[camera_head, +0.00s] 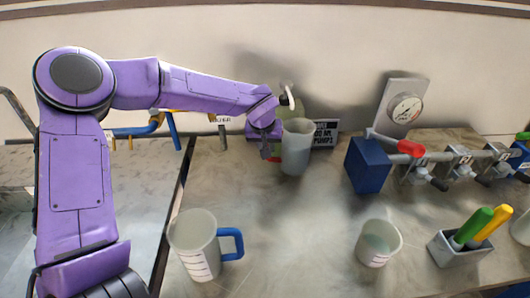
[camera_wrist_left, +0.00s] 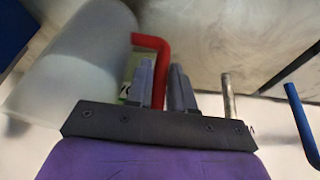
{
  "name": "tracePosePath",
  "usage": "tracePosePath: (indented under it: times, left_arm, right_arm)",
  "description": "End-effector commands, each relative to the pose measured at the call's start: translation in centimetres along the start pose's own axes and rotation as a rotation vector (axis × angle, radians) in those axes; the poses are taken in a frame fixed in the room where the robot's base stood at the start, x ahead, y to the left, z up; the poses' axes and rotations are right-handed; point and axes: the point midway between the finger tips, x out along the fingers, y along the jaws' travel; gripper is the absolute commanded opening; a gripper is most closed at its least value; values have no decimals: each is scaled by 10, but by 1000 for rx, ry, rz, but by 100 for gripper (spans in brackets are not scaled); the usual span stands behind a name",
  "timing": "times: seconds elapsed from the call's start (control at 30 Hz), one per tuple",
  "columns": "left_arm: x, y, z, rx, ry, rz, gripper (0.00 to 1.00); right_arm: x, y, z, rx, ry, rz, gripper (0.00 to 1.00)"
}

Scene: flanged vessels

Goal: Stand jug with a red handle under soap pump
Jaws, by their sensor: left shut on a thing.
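The pale jug with a red handle (camera_head: 297,150) stands upright at the back middle of the counter in the head view; I cannot tell whether its base touches the counter. My left gripper (camera_head: 270,150) is at its left side, shut on the red handle. In the left wrist view, the red handle (camera_wrist_left: 153,43) runs between the two fingers (camera_wrist_left: 160,85), with the jug's body (camera_wrist_left: 75,65) to the left. The soap pump (camera_head: 288,97) shows its pale curved spout above the jug's mouth; its greenish bottle is mostly hidden behind the jug. My right gripper is not seen.
A jug with a blue handle (camera_head: 196,245) stands at the front left. A small cup (camera_head: 378,243) and a grey holder with green and yellow handles (camera_head: 460,250) stand at the front right. A blue block (camera_head: 368,166) with a valved pipe is at right. The middle counter is clear.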

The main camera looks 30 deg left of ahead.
Motion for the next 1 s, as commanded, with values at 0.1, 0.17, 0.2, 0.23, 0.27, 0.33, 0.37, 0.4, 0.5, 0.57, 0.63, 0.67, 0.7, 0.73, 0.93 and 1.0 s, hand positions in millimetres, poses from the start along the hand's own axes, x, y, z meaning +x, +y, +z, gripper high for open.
tracePosePath:
  times: [0.1,0.17,0.2,0.23,0.27,0.33,0.37,0.4,0.5,0.57,0.63,0.67,0.7,0.73,0.93,1.0]
  left_arm:
    - [18,-1,8,2,-3,-3,0]
    - [24,-2,10,1,-2,-2,0]
    - [26,-2,11,-1,-1,-1,0]
    - [26,-3,11,-2,0,-1,0]
    - [27,-3,12,-3,0,-1,0]
    - [27,-4,12,-3,-1,-1,0]
    - [27,-4,12,-3,-1,-2,0]
    - [28,-5,13,-3,-5,-4,29]
    - [28,-4,13,-2,-5,-4,48]
    - [28,-4,13,-1,-5,-4,48]
    - [28,-4,13,-1,-4,-4,48]
    - [28,-4,13,-1,-4,-4,48]
    - [28,-4,13,-2,-4,-4,48]
    - [27,-4,13,-2,-4,-4,48]
    - [0,-4,12,-3,0,-1,48]
    - [-18,-4,11,-3,1,0,48]
  right_arm:
    - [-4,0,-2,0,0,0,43]
    - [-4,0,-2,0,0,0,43]
    - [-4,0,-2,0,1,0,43]
    - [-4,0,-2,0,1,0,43]
    - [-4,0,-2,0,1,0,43]
    - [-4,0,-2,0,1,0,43]
    - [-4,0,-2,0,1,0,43]
    - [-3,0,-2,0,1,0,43]
    - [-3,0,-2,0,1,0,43]
    - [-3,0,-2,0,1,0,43]
    - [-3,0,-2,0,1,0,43]
    - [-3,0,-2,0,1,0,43]
    - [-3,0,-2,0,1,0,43]
    - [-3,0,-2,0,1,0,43]
    - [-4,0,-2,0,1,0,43]
    - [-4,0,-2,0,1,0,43]
